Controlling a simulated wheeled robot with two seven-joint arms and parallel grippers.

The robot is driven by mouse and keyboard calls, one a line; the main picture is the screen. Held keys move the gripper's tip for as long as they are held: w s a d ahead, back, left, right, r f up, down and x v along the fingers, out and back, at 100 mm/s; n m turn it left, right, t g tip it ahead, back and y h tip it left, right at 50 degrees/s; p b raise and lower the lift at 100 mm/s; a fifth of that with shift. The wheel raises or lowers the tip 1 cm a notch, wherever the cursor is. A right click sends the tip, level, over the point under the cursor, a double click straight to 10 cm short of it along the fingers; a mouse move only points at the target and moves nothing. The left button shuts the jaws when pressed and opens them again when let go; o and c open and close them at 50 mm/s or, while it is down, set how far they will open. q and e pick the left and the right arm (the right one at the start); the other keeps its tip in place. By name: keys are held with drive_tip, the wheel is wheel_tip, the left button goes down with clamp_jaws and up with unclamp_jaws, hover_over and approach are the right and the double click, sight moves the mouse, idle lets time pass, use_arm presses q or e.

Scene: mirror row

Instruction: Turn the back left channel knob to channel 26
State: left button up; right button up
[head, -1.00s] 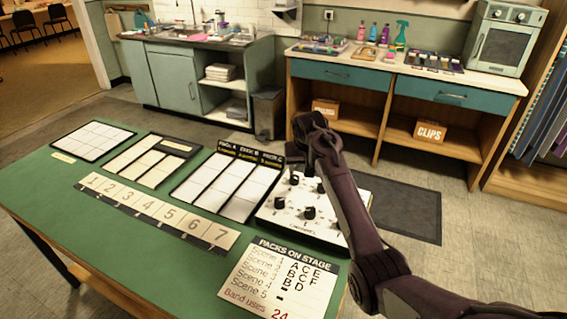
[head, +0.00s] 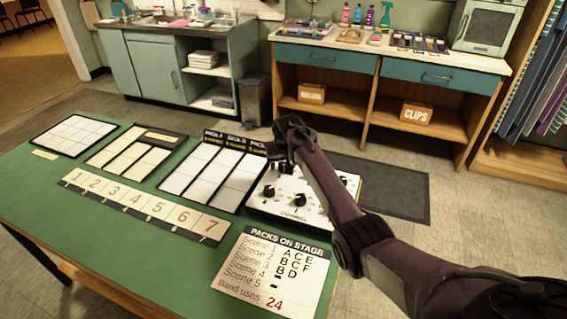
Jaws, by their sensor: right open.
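A white control panel (head: 318,210) with black knobs lies on the green table near its right edge. Two front knobs show: the front left knob (head: 268,191) and the front right knob (head: 299,200). My right gripper (head: 281,163) is over the back left part of the panel, pointing down, with its jaws open. The back left channel knob is mostly hidden by the gripper, so I cannot tell its setting or whether the fingers touch it. My forearm covers part of the panel's back right. My left gripper is not in view.
A board reading "Packs on stage" and "Band uses 24" (head: 272,275) lies in front of the panel. A numbered strip (head: 145,207) and several gridded boards, one at far left (head: 73,135), lie on the green table (head: 120,245). A wooden bench stands behind.

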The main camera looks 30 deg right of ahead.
drive_tip(key=c, duration=1)
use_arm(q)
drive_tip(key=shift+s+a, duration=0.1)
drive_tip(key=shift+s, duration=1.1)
use_arm(e)
drive_tip(key=shift+o, duration=0.2)
